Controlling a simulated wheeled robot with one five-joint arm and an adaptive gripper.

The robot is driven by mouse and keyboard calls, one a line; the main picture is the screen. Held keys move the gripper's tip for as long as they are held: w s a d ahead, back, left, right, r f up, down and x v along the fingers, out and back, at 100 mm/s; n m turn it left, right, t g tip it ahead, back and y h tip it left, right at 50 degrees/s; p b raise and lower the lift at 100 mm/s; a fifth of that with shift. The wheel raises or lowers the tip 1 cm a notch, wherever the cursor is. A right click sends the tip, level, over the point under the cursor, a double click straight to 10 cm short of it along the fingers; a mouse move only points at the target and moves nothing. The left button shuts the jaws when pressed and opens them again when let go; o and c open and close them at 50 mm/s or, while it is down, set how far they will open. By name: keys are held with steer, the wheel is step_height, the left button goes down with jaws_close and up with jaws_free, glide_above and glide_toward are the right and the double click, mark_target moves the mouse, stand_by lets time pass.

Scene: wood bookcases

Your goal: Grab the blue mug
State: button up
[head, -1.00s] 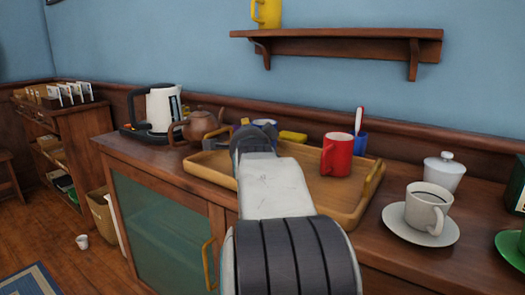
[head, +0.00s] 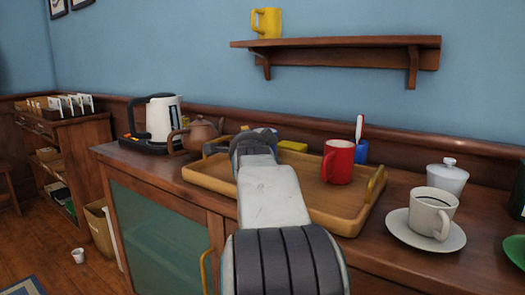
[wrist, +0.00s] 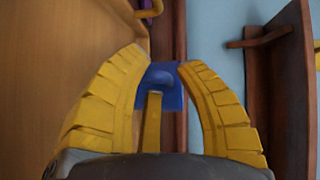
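The blue mug (head: 266,131) is at the back of the wooden tray (head: 214,181), mostly hidden behind my arm in the head view. In the wrist view the blue mug (wrist: 172,98) shows between the two yellow fingers of my gripper (wrist: 161,68). The fingers are spread apart, with visible room around the mug, and hold nothing. A yellow bar-like thing (wrist: 152,122) lies in front of the mug there. In the head view my gripper's dark back (head: 253,147) is over the tray, and its fingers are hidden.
A blue cup (head: 359,152) holding a brush stands behind. A brown teapot (head: 201,134) and a white kettle (head: 163,117) stand left. A wall shelf (head: 340,54) hangs above.

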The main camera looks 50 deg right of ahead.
jaws_close()
steer(key=shift+r, duration=0.25)
stand_by(0.3)
